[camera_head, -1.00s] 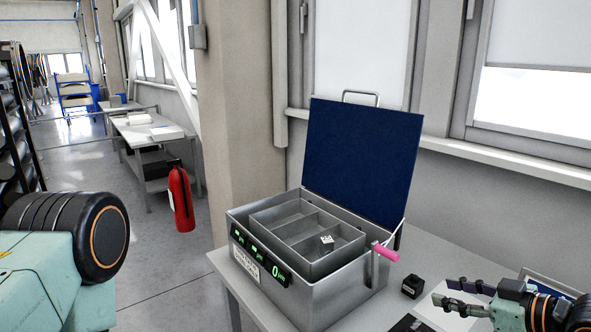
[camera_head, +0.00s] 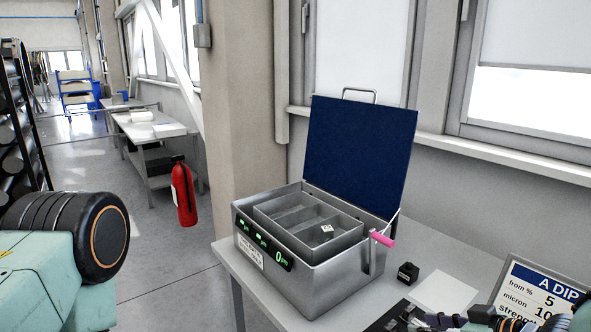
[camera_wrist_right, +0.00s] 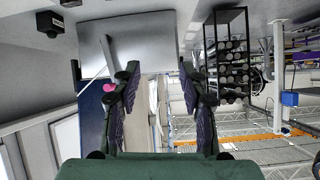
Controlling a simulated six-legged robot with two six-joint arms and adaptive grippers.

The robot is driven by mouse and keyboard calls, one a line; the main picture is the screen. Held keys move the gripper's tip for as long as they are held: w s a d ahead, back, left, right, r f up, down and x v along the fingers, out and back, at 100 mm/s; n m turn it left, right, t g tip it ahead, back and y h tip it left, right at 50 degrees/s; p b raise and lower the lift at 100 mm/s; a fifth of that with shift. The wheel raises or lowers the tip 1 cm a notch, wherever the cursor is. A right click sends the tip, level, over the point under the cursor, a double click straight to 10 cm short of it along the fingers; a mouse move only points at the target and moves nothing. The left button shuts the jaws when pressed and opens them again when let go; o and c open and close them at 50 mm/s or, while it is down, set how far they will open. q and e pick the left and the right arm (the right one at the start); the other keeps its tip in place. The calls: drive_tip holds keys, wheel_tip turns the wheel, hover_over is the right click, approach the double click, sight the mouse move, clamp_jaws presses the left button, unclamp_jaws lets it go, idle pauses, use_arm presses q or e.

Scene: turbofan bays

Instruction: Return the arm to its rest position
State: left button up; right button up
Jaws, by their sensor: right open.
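My right gripper (camera_head: 428,322) shows at the bottom right edge of the head view, low over the front of the table and partly cut off. In the right wrist view the two dark fingers of the right gripper (camera_wrist_right: 160,76) stand apart with nothing between them. My left gripper is out of view; only part of my left arm (camera_head: 55,250) shows at the left.
An open grey metal box (camera_head: 330,280) with a blue lid (camera_head: 360,155), pink-handled lever (camera_head: 382,239) and inner tray holding a small white-marked piece (camera_head: 327,231) stands on the table. A black cube (camera_head: 408,272), white sheet (camera_head: 445,291) and sign (camera_head: 540,290) lie right.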

drive_tip(key=s+a+f+m+g+h, duration=0.1)
drive_tip(key=s+a+f+m+g, duration=0.25)
drive_tip(key=s+f, duration=0.45)
drive_tip(key=s+f+m+g+h, duration=0.1)
drive_tip(key=s+f+g+h, duration=0.3)
drive_tip(key=s, duration=0.8)
drive_tip(key=s+f+m+g+h, duration=0.2)
drive_tip(key=s+f, duration=0.4)
drive_tip(key=s, duration=0.5)
use_arm(q)
wheel_tip(320, 180, down, 20)
drive_tip(key=b, duration=2)
drive_tip(key=shift+w+d, duration=0.15)
drive_tip(key=shift+d, duration=0.05)
use_arm(e)
wheel_tip(320, 180, down, 20)
drive_tip(key=d, duration=0.1)
drive_tip(key=shift+s, duration=0.45)
